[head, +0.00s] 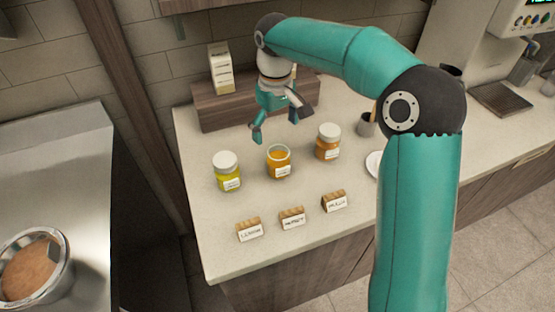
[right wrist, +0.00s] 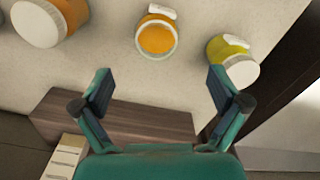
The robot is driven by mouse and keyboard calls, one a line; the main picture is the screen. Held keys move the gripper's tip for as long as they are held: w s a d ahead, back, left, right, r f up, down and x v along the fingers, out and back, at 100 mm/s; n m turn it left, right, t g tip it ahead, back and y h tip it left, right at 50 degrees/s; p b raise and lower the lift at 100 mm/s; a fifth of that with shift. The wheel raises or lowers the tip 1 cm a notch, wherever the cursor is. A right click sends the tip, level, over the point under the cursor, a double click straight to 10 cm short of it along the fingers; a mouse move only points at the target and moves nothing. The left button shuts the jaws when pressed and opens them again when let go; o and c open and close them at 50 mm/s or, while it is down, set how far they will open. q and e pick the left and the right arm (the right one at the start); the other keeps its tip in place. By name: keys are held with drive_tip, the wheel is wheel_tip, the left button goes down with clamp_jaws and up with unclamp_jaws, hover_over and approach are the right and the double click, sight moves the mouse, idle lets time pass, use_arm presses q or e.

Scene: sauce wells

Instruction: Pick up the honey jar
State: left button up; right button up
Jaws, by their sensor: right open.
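Three jars stand in a row on the counter. The middle jar (head: 279,162) is open-topped with amber contents and appears to be the honey jar; its label is too small to read surely. It also shows in the right wrist view (right wrist: 156,38), upright and lidless. A yellow-green jar with a white lid (head: 227,172) stands to its left, and an orange jar with a pale lid (head: 328,142) to its right. My right gripper (head: 280,122) is open and empty, above the counter behind the middle jar, apart from it. My left gripper is out of view.
Three small wooden sign holders (head: 292,217) stand in front of the jars. A wooden riser (head: 215,107) with a carton (head: 220,68) is behind. A grey cup (head: 366,125) and white plate (head: 373,164) are at right. Bare counter lies between jars and signs.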

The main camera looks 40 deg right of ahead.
sight(276, 149)
wheel_tip(276, 149, down, 7)
drive_tip(key=shift+f, duration=0.1)
drive_tip(key=f, duration=0.1)
drive_tip(key=f+p, duration=0.1)
drive_tip(key=f, duration=0.2)
drive_tip(key=shift+s+d+f, duration=0.15)
drive_tip(key=shift+d, duration=0.15)
drive_tip(key=shift+f, duration=0.6)
drive_tip(key=c, duration=1.5)
